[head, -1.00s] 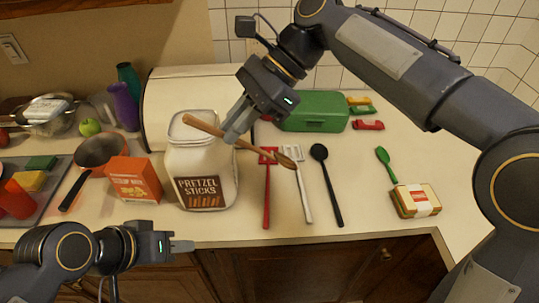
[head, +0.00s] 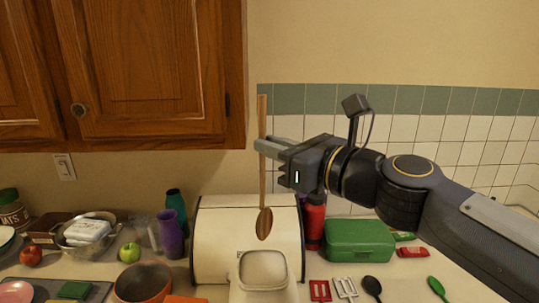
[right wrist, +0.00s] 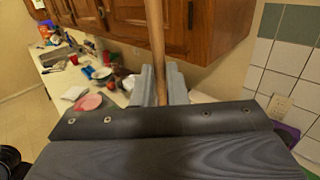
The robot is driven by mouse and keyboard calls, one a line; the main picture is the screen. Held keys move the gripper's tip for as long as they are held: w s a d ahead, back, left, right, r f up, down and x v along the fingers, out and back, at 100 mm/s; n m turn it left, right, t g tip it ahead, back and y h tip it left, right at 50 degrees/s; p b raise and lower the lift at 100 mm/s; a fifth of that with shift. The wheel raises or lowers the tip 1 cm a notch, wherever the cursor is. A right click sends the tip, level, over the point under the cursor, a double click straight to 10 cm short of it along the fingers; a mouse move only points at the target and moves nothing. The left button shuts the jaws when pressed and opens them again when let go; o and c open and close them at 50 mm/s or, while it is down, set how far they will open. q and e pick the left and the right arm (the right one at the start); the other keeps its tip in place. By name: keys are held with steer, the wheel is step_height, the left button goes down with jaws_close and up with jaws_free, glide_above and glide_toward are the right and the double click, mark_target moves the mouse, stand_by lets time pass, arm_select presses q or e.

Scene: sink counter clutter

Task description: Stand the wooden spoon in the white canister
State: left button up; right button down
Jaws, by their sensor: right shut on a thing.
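The wooden spoon (head: 262,190) hangs upright in my right gripper (head: 262,145), bowl end down and handle up. Its handle also shows between the fingers in the right wrist view (right wrist: 157,45). My right gripper is shut on the handle, well above the counter. The white canister (head: 264,271) stands at the bottom centre of the head view, its top facing up and its lower body cut off by the frame. In the picture, the spoon's bowl is just above the canister's top and apart from it. My left gripper is out of view.
A cream bread box (head: 215,240) stands behind the canister. A red bottle (head: 314,222) and a green box (head: 358,242) are to its right. Purple (head: 171,234) and teal (head: 176,207) vessels stand left. Wooden cabinets (head: 150,80) hang upper left.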

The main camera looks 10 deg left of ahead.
mark_target(265, 177)
step_height(265, 177, down, 6)
steer(key=b, duration=0.6)
steer(key=shift+a, duration=0.15)
step_height(265, 177, down, 14)
steer(key=b, duration=1.3)
steer(key=shift+f, duration=0.25)
steer(key=c, duration=1.4)
jaws_free()
steer(key=shift+o, duration=0.2)
steer(key=v, duration=0.8)
